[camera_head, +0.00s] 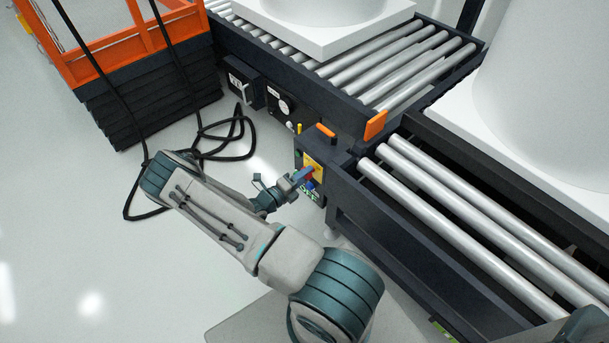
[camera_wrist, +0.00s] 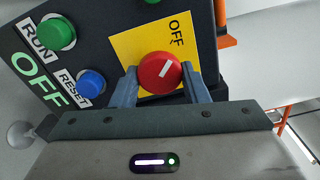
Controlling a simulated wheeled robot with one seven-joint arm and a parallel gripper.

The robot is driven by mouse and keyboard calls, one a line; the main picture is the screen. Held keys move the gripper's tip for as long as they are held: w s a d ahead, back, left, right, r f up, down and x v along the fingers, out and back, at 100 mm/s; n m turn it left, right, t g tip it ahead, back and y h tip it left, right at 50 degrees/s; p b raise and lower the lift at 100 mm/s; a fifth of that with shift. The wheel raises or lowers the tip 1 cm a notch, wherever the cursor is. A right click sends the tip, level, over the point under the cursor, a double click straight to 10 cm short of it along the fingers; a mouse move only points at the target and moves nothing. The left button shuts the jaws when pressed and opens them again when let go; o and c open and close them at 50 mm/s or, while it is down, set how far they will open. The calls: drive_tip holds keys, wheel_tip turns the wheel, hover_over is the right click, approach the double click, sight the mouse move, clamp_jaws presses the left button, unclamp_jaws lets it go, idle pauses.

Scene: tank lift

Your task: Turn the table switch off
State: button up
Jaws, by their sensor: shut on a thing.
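The table switch is a red round knob (camera_wrist: 158,73) on a yellow plate (camera_wrist: 124,46) in the wrist view. A white line on the knob runs diagonally, its upper end leaning right. The plate's "OFF" label is above and slightly right of the knob. My gripper (camera_wrist: 161,82) is shut on the knob, one finger on each side. In the head view my gripper (camera_head: 301,176) reaches the yellow plate (camera_head: 312,163) on the dark control box at the conveyor's end. The knob is small and partly hidden by my gripper there.
A green RUN button (camera_wrist: 57,32) and a blue RESET button (camera_wrist: 91,83) sit left of the knob. Roller conveyors (camera_head: 455,205) carry large white tanks. An orange-framed lift (camera_head: 110,48) stands at the back left. Black cables (camera_head: 212,140) lie on the floor.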

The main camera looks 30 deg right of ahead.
drive_tip(key=shift+a, duration=0.1)
drive_tip(key=o, duration=1)
drive_tip(key=a, duration=0.4)
drive_tip(key=s+a+p, duration=0.1)
drive_tip(key=a, duration=0.4)
drive_tip(key=s+a+p, duration=0.1)
drive_tip(key=a, duration=0.3)
drive_tip(key=shift+a, duration=0.35)
